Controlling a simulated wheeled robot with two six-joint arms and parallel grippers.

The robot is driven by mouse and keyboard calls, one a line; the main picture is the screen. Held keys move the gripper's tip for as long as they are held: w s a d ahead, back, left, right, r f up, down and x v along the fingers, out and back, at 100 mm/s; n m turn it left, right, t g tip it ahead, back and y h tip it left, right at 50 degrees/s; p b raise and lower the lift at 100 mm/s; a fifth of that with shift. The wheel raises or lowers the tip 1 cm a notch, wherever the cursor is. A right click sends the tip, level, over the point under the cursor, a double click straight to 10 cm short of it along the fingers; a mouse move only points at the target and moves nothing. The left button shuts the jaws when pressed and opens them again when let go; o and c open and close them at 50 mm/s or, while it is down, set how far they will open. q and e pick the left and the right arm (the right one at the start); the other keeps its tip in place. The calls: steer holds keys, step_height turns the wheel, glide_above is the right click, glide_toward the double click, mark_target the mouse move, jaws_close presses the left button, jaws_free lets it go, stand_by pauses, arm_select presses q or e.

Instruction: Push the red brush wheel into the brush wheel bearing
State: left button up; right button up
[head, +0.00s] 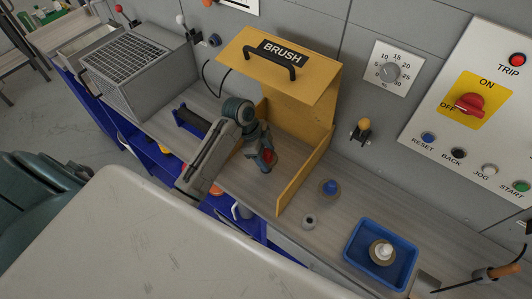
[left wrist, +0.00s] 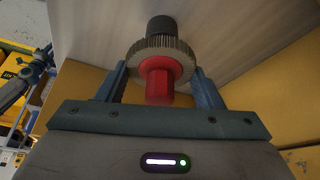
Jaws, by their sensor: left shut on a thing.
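My left gripper (head: 266,158) reaches into the open yellow brush housing (head: 298,182). It is shut on the red brush wheel (head: 269,156). In the left wrist view the red hub (left wrist: 158,82) sits between the two fingers, with a grey-brown bristle ring (left wrist: 160,54) beyond it. A dark cylinder (left wrist: 160,27) shows past the ring, in line with the hub. I cannot tell whether it is the wheel's own shaft or the brush wheel bearing, nor whether they touch. The bearing cannot be made out in the head view. My right gripper is not in view.
The housing's raised lid (head: 279,66) overhangs the arm, and its yellow side panel stands at right. A mesh box (head: 125,62) stands at left.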

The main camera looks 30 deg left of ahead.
arm_select(q)
steer(key=shift+f+b, duration=0.3)
steer(key=shift+f, duration=0.5)
steer(key=o, duration=1.1)
steer(key=shift+c, duration=0.2)
steer(key=shift+r, duration=0.1)
steer(key=shift+a+r, duration=0.15)
steer(key=shift+r, duration=0.1)
steer(key=b+v, duration=0.3)
steer(key=v, duration=0.7)
steer(key=shift+s, duration=0.1)
